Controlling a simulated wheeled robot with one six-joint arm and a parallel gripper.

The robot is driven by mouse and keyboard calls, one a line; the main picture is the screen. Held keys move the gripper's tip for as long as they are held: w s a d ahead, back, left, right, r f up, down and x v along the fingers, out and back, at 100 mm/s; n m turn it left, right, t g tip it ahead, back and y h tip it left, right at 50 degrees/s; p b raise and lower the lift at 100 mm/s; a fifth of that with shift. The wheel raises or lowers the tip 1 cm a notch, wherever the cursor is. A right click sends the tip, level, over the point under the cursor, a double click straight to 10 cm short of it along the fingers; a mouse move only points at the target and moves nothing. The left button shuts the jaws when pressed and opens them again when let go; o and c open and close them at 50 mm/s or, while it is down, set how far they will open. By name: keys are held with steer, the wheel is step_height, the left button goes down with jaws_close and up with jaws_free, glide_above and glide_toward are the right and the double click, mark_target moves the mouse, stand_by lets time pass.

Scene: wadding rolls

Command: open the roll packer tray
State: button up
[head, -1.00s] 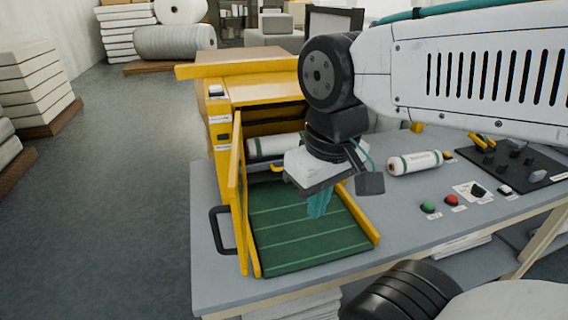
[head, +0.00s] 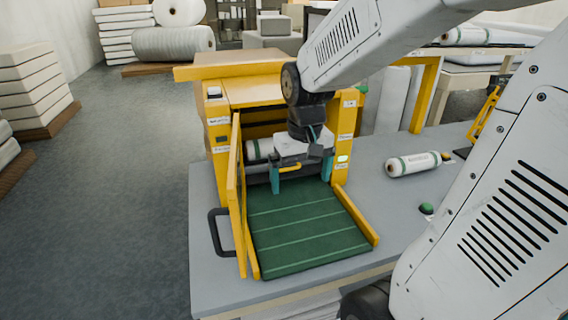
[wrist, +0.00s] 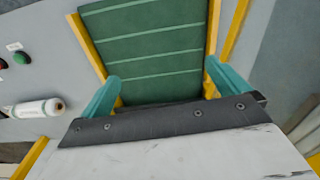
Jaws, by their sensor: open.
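The yellow roll packer (head: 265,90) stands on the grey table with its left-hand door (head: 238,190) swung open, a black handle (head: 220,232) on its outside. A green ribbed bed (head: 305,225) with yellow side rails extends in front of the opening; it also shows in the wrist view (wrist: 150,45). A white roll (head: 258,150) lies inside the opening, partly hidden by my gripper. My gripper (head: 301,178) is open at the opening, its teal fingers pointing down. A yellow handle (head: 290,168) shows between the fingers; I cannot tell whether they touch it. The wrist view shows no handle between them.
A white roll with green bands (head: 413,164) lies on the table to the right. A green button (head: 427,208) sits nearer the front, with part of the panel hidden by my arm. The open door borders the space left of the bed.

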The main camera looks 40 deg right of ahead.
steer(key=w+d+f+t+h, duration=0.1)
steer(key=w+d+t, duration=0.1)
steer(key=w+d, duration=0.35)
steer(key=w+d+f+t, duration=0.2)
steer(key=w, duration=0.7)
steer(key=shift+m, duration=0.4)
steer(key=x, duration=0.6)
steer(key=shift+d+f, duration=0.35)
steer(key=shift+f, duration=0.05)
